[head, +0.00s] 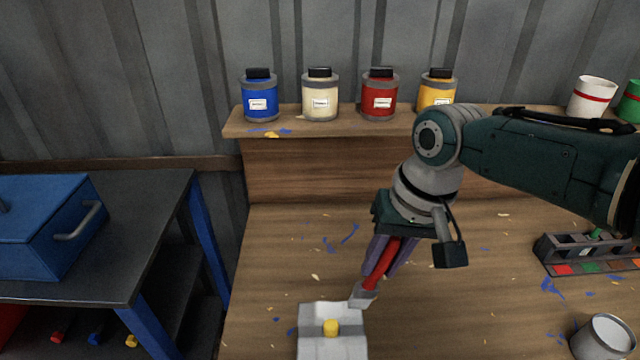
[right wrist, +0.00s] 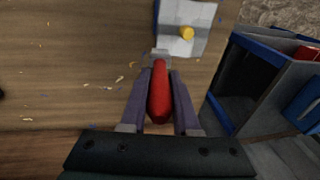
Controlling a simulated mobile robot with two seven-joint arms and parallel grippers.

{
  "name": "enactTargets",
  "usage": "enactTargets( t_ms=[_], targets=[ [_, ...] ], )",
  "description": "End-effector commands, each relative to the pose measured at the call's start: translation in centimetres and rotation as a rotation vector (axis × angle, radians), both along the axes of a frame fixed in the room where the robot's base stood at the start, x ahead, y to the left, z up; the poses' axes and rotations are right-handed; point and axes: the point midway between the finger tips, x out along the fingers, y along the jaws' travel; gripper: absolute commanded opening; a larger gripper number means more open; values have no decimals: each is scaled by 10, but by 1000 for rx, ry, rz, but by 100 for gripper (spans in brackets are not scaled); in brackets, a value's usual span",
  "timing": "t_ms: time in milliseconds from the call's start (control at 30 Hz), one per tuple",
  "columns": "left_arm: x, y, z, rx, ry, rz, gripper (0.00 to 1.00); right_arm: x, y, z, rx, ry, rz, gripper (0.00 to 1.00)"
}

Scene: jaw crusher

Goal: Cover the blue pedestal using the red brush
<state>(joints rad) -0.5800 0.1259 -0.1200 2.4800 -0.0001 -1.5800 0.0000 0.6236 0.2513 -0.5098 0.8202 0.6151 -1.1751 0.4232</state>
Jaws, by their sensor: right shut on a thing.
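My right gripper (head: 392,250) is shut on the red brush (head: 381,264), which points down and to the left. The red handle (right wrist: 159,92) lies between the two purple-grey fingers in the right wrist view. The brush's grey tip is close to the corner of a pale block (head: 345,348); I cannot tell whether they touch. The block has a grey band and a yellow knob (head: 330,327). In the right wrist view, the block (right wrist: 198,14) is mostly white-grey with blue along its left edge. No clearly blue pedestal shows. My left gripper is out of view.
Blue (head: 259,98), cream (head: 320,97), red (head: 379,97) and yellow (head: 436,92) jars stand on the back shelf. A brush rack (head: 590,252) and a grey can (head: 602,338) are at right. A blue box (head: 45,228) sits on the left table. The middle bench is clear apart from flecks.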

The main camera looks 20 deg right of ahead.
Motion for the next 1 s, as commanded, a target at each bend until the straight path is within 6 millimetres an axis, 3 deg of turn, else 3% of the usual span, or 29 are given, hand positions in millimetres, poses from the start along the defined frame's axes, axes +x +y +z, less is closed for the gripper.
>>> enactTargets(
  t_ms=[533, 867, 1000],
  targets=[
    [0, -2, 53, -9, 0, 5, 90, 0, 1, 52, 1, -1, 1, 0],
    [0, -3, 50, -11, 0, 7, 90, 1, 1, 50, 1, -2, 9, 0],
    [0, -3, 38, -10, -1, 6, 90, 2, 0, 46, -1, -4, 158, 0]
  ],
)
